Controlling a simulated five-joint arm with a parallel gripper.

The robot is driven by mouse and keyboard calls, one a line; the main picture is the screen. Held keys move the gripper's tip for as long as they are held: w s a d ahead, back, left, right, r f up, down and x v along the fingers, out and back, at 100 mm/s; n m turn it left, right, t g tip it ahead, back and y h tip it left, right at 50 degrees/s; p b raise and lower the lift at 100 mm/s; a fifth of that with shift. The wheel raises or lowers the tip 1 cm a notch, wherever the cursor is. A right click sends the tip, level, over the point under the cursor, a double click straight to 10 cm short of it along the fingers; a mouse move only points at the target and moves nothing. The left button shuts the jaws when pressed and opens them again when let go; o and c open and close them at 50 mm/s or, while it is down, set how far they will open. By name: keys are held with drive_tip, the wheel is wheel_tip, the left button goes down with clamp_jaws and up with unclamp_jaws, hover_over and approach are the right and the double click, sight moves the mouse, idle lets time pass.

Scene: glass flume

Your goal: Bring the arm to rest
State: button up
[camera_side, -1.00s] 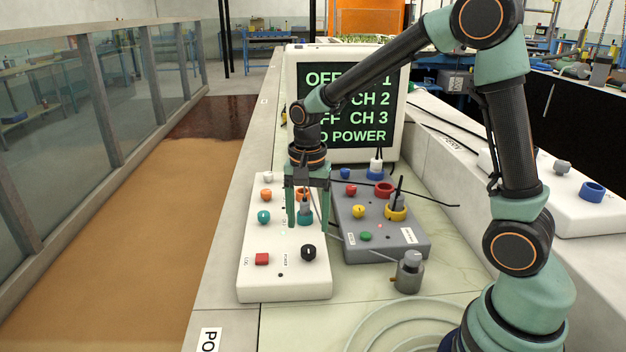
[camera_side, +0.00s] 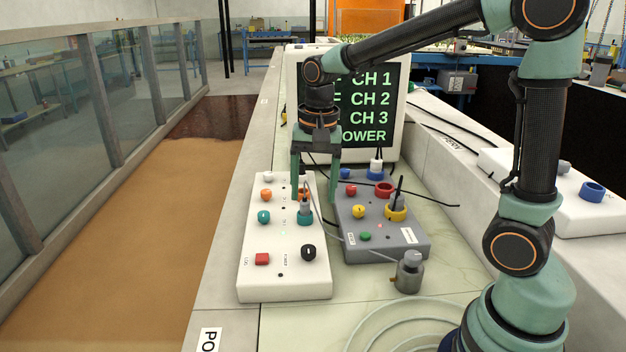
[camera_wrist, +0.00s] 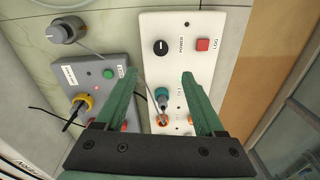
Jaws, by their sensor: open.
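My gripper (camera_side: 315,200) is open and empty, pointing down above the white control box (camera_side: 285,285), its fingers apart. In the wrist view the open fingers of my gripper (camera_wrist: 160,85) frame this teal socket (camera_wrist: 161,95), with an orange socket (camera_wrist: 162,120) nearer the palm. The white box also carries a black knob (camera_side: 308,252) and a red square button (camera_side: 262,259).
A grey box (camera_side: 385,242) with a plug in its yellow socket (camera_side: 396,213) stands right of the white box. A grey cylinder with a knob (camera_side: 408,274) stands in front. A monitor (camera_side: 295,75) stands behind. A glass-walled channel (camera_side: 130,95) runs along the left.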

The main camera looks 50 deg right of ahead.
drive_tip(key=s+r+n+t, duration=0.4)
drive_tip(key=s+n, duration=0.5)
drive_tip(key=n, duration=0.1)
drive_tip(key=shift+s+a+t, duration=0.15)
drive_tip(key=shift+t, duration=0.25)
